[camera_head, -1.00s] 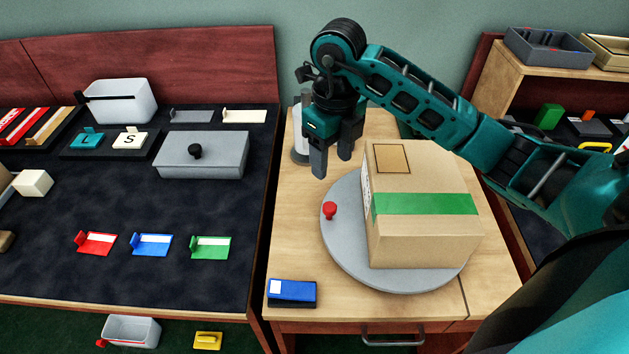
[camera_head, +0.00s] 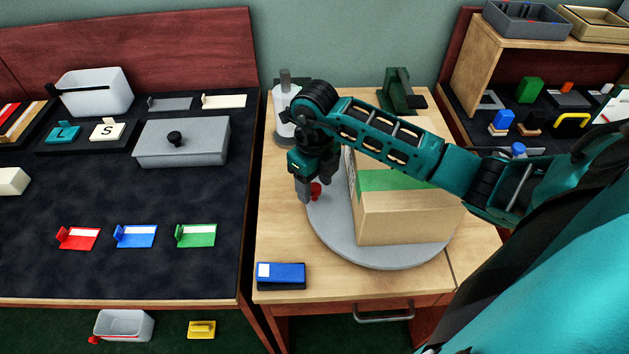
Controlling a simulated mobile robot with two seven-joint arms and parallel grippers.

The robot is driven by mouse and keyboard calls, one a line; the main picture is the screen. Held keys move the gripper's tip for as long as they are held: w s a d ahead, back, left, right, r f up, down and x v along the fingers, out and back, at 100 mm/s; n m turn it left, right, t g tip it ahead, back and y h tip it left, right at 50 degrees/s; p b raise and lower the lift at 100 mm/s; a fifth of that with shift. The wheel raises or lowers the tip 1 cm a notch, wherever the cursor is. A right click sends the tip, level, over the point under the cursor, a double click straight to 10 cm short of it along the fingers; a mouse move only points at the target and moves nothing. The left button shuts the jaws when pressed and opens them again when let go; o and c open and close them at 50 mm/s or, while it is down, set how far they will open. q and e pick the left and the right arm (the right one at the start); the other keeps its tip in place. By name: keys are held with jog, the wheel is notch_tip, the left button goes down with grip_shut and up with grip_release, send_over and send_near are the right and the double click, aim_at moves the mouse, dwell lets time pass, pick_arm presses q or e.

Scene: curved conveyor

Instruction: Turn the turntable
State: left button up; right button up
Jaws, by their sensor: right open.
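The grey round turntable (camera_head: 335,236) lies on the wooden table and carries a cardboard box (camera_head: 405,217) with a green tape band. A red knob (camera_head: 315,190) stands at the turntable's left edge. My right gripper (camera_head: 314,191) points down at the knob, its fingers on either side of it in the picture. The fingers are apart, and I cannot tell whether they touch the knob. My left gripper is not in view.
A blue and black stapler-like block (camera_head: 281,275) lies at the table's front left. A grey-white cylinder device (camera_head: 287,115) and a dark green device (camera_head: 401,92) stand at the back. The dark workbench (camera_head: 120,200) at left holds trays and coloured holders.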

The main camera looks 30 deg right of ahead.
jog(key=shift+c, duration=0.4)
grip_shut()
